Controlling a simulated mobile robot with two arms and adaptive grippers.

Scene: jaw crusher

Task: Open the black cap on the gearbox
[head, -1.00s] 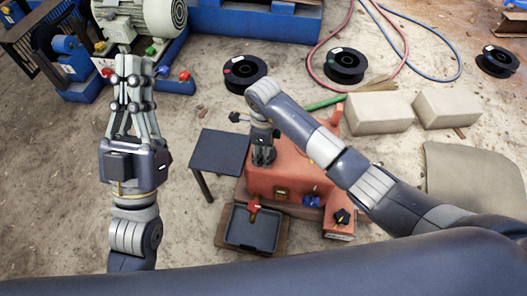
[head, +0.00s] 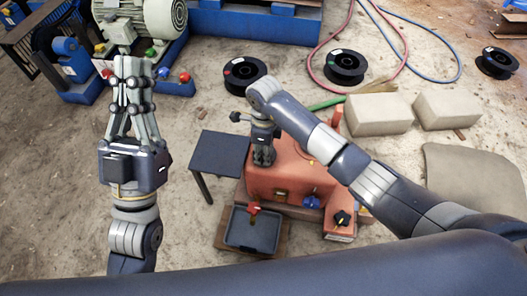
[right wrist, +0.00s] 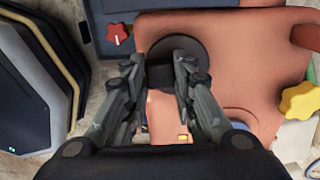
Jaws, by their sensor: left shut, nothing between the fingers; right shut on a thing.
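The orange-red gearbox (head: 290,181) stands at the centre of the head view. The right wrist view looks down on its top (right wrist: 225,50). There the black cap (right wrist: 184,44) is a dark round disc with a raised middle part between my right fingers. My right gripper (head: 263,162) points down at the gearbox top and is shut on the cap; in the right wrist view its fingertips (right wrist: 160,75) sit over the disc. The fingers hide part of the cap, and the head view does not show it clearly. My left gripper (head: 133,68) is shut and empty, away to the left.
A dark tray (head: 233,238) with a red knob (head: 253,209) lies in front of the gearbox. A small dark table (head: 215,152) stands to its left. Pale blocks (head: 378,113) and black spools (head: 245,75) lie behind.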

